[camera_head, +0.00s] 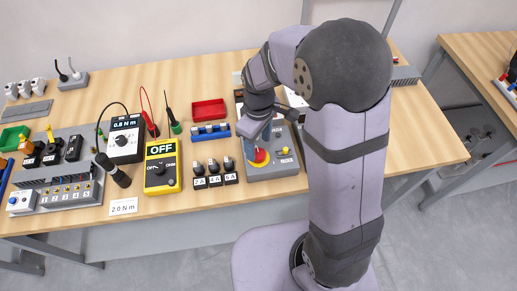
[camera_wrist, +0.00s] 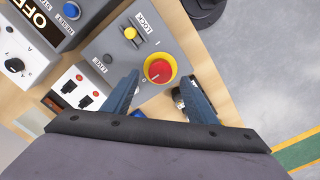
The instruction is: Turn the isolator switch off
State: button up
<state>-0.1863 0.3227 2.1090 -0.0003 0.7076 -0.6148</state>
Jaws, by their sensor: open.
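The isolator switch (camera_head: 259,157) is a red round knob on a yellow disc, on the sloped top of a grey box (camera_head: 285,165). In the wrist view the red knob (camera_wrist: 158,71) shows a pale pointer mark, with a "0" marked close by. My gripper (camera_wrist: 158,80) is open, with one blue-grey finger on each side of the knob. Whether the fingers touch the knob or hover above it cannot be told. In the head view my gripper (camera_head: 252,140) is over the box and hides part of it.
The box also bears a yellow slider (camera_wrist: 130,33) marked LOCK and a small lamp marked LIVE. Left of it stand labelled fuses (camera_head: 214,175), a blue rack (camera_head: 210,132), a red tray (camera_head: 208,110) and a yellow meter (camera_head: 162,167) reading OFF. Free table lies at the front right.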

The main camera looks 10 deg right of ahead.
aim_at(258, 152)
jog(key=shift+r+b, duration=0.3)
jog(key=shift+r, duration=1.35)
jog(key=shift+w+m, duration=0.15)
jog(key=shift+m, duration=0.95)
jog(key=s+d+m, duration=0.3)
jog(key=s, duration=0.3)
jog(key=s+d+f+m, duration=0.1)
jog(key=s+d+m, duration=0.2)
jog(key=s, duration=0.4)
jog(key=shift+d+f+m, duration=0.2)
jog(key=shift+d+m, duration=0.1)
jog(key=shift+m, duration=0.2)
